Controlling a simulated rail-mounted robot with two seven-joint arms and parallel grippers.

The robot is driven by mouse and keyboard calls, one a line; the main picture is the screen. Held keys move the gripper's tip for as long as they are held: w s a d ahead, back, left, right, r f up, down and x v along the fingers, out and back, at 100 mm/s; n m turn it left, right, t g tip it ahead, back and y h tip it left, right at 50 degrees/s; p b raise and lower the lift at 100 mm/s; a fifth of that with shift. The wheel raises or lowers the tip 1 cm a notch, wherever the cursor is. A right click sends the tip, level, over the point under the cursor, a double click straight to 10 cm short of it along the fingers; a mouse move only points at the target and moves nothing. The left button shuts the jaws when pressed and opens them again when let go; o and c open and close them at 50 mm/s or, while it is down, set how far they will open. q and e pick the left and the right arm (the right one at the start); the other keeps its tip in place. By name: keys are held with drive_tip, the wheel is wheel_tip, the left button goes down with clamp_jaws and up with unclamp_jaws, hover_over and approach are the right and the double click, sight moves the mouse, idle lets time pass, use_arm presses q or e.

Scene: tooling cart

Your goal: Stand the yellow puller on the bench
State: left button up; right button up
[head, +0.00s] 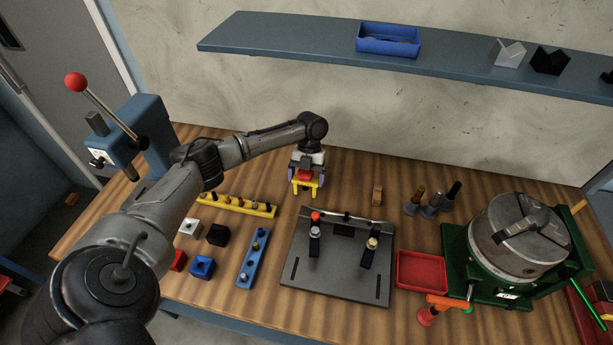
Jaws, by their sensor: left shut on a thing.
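The yellow puller (306,186) is at the back middle of the bench (345,183), with its legs pointing down and a red part at its top. My left gripper (306,173) reaches over from the left and is shut on the puller from above. The puller looks upright. I cannot tell whether its legs touch the bench. My right gripper is not in view.
A grey fixture plate (335,275) with clamps lies in front of the puller. A yellow rack (236,204) stands to its left. A small wooden block (377,195) and several handled tools (432,200) are to its right. A wall shelf (300,40) runs behind.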

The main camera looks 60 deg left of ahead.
use_arm(q)
drive_tip(key=shift+f, duration=0.35)
drive_tip(key=o, duration=1.1)
drive_tip(key=v, duration=1.4)
drive_tip(key=shift+f, duration=0.1)
